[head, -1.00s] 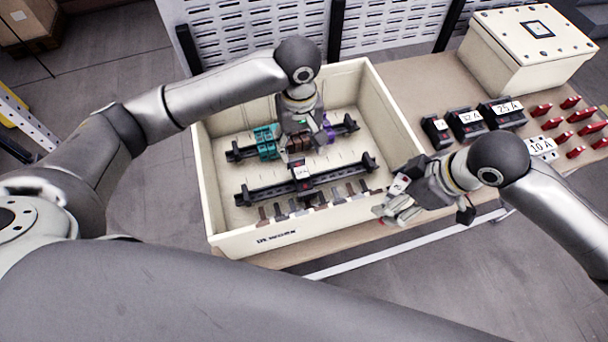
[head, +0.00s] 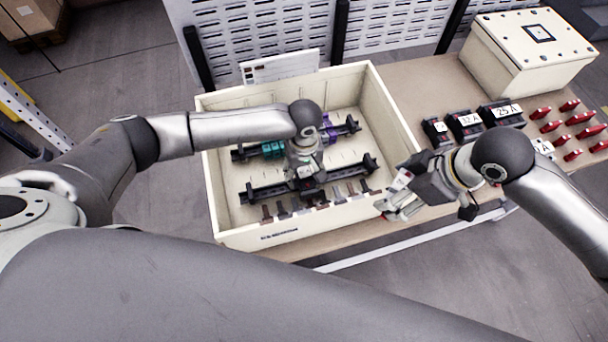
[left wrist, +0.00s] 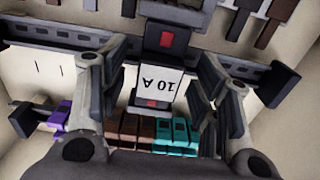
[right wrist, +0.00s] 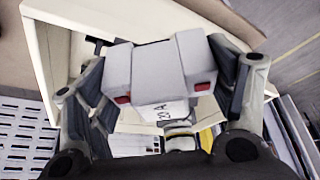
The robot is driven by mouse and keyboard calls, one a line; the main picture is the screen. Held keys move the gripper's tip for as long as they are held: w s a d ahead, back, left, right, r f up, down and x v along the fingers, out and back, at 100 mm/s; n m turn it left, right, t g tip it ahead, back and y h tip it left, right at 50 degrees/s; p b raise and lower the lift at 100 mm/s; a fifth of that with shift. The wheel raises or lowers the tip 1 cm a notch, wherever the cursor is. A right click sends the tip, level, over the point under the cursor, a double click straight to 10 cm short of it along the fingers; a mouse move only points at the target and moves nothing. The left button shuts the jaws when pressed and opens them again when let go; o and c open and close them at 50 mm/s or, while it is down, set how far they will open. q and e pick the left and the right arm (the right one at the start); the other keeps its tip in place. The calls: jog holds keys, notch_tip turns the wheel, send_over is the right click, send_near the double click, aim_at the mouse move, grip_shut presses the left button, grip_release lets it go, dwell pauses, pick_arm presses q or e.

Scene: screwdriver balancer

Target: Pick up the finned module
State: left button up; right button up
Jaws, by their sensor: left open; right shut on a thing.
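My left gripper (head: 306,172) is open inside the cream enclosure (head: 222,205), low over the front rail (head: 260,193). In the left wrist view its fingers stand on both sides of a dark module labelled 10 A (left wrist: 158,84), with a red button. My right gripper (head: 408,200) is shut on a light grey module (right wrist: 160,70) with red corners and a partly hidden amp label. It holds this module beside the enclosure's right wall. I cannot clearly make out fins on either module.
Teal (left wrist: 172,132) and brown (left wrist: 130,130) terminal blocks and a purple block (head: 328,130) sit on the back rail. Black breakers (head: 466,124) and red-handled parts (head: 570,129) lie on the table at right, before a cream lidded box (head: 525,55).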

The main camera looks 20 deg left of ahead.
pick_arm(q)
jog(key=shift+w, duration=0.1)
jog(key=shift+c, duration=1.2)
pick_arm(e)
jog(key=shift+w, duration=0.1)
pick_arm(q)
grip_shut()
jog(key=shift+r, duration=0.1)
